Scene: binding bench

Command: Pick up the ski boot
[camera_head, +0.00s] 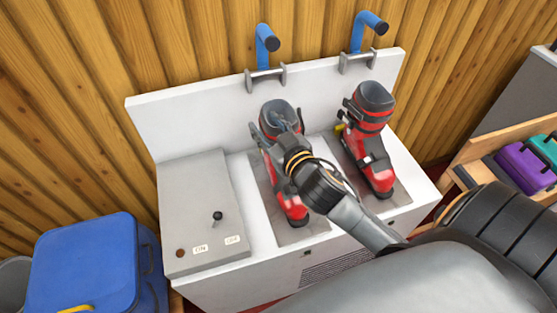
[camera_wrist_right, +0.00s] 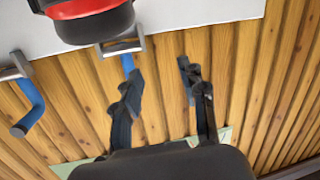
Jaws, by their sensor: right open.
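Two red and black ski boots stand on the white bench. The left boot (camera_head: 294,205) is partly hidden behind my right arm; the right boot (camera_head: 372,135) stands clear of it. My right gripper (camera_head: 279,128) is open at the upper part of the left boot, its fingers near the dark cuff. In the right wrist view, the open fingers (camera_wrist_right: 160,85) have nothing between them but wall and blue pipe behind. A red and black boot part (camera_wrist_right: 85,18) shows at the top edge. I cannot tell whether a finger touches the boot. My left gripper is out of view.
Blue pipes (camera_head: 267,38) on brackets rise behind each boot. A grey control box (camera_head: 200,205) with a lever sits left on the bench (camera_head: 142,120). A blue case (camera_head: 90,262) stands at the left; purple and teal cases (camera_head: 525,165) sit on a shelf at right.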

